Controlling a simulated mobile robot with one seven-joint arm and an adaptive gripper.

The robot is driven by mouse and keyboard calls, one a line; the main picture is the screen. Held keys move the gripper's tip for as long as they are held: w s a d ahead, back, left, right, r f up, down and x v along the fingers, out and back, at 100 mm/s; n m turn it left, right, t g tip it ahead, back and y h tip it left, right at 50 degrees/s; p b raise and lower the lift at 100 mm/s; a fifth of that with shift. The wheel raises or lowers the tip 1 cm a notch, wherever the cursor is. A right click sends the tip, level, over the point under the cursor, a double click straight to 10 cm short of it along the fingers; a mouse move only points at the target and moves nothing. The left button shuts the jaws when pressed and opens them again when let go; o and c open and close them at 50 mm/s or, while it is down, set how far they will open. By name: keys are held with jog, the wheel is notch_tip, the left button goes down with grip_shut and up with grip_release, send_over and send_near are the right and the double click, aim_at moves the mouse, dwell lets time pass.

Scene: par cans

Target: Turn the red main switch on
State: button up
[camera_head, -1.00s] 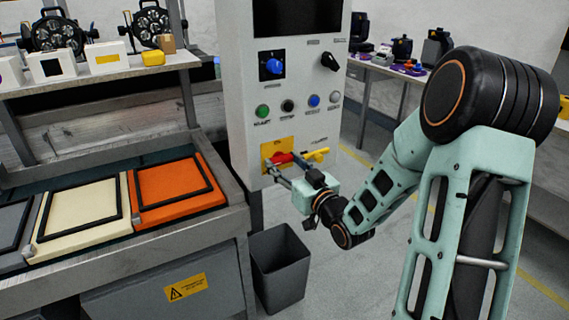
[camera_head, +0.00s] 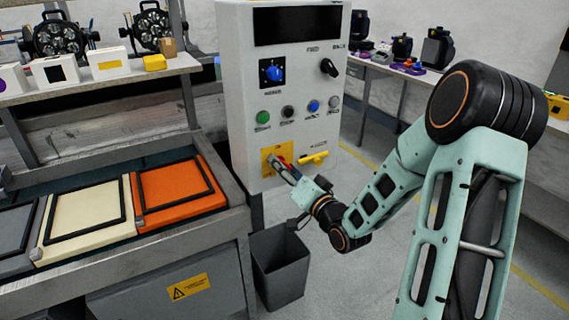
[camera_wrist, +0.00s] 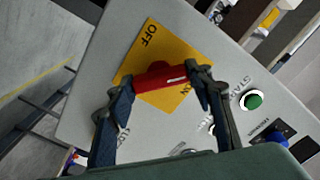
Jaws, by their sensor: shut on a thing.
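The red main switch (camera_wrist: 158,77) is a bar handle on a yellow plate (camera_wrist: 165,45) marked OFF and ON, on the light grey panel. In the wrist view my gripper (camera_wrist: 163,80) has one finger at each end of the red bar and is shut on it. A white mark shows near the bar's right end, not far from the ON label. In the head view my gripper (camera_head: 283,165) reaches the yellow plate (camera_head: 268,152) from the lower right and hides much of the red switch (camera_head: 287,150).
A yellow handle (camera_head: 313,159) sits just right of the switch. Above are several buttons and a blue knob (camera_head: 273,73); the green button (camera_wrist: 253,101) is near my right finger. A grey bin (camera_head: 280,268) stands below, beside the workbench (camera_head: 215,232).

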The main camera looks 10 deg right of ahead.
jog(key=shift+m+p, duration=2.5)
jog(key=shift+m, duration=2.4)
jog(key=o, duration=1.2)
jog(key=shift+c, duration=0.2)
jog(key=v, duration=1.2)
